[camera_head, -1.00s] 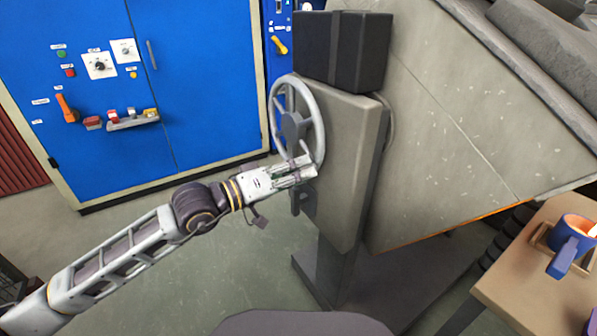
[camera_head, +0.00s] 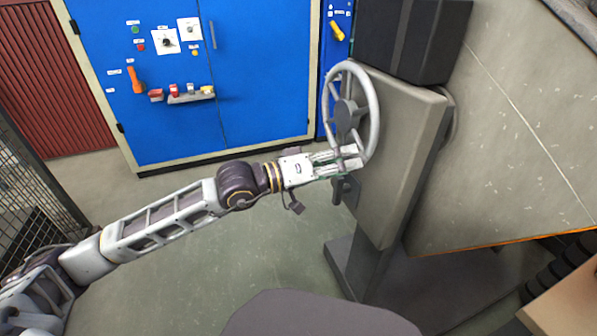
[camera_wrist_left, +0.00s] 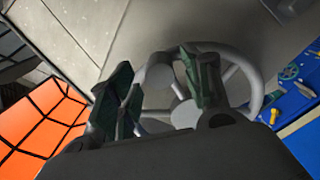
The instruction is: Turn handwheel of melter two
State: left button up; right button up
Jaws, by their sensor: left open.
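The handwheel (camera_head: 374,105) is a grey spoked wheel on the left face of a grey housing (camera_head: 405,140). My left gripper (camera_head: 350,158) is open at the wheel's lower rim, its arm reaching in from the left. In the left wrist view, the open fingers (camera_wrist_left: 158,78) stand in front of the wheel (camera_wrist_left: 256,82). A round grey knob shows between them, with the hub (camera_wrist_left: 185,114) just below. I cannot tell whether the fingers touch the knob or rim. My right gripper is out of view.
A blue control cabinet (camera_head: 265,90) stands behind the wheel. A dark block (camera_head: 415,40) sits above the housing, with a large sloped grey body (camera_head: 510,130) at right. A table corner (camera_head: 570,300) shows lower right, a mesh cage (camera_head: 30,170) at left. Floor below the arm is clear.

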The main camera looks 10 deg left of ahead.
pick_arm(q)
jog(key=v, duration=1)
dwell(1.5)
jog(key=shift+s+a, duration=0.2)
dwell(0.4)
jog(key=shift+r, duration=0.1)
notch_tip(320, 180, up, 21)
jog(key=p, duration=2.1)
jog(key=shift+r+p, duration=0.2)
jog(key=shift+p, duration=0.1)
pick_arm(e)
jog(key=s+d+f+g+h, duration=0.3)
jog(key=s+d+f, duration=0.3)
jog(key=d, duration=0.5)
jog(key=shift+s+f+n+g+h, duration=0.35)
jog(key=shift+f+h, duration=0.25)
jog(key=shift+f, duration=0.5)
pick_arm(q)
jog(key=shift+r, duration=0.2)
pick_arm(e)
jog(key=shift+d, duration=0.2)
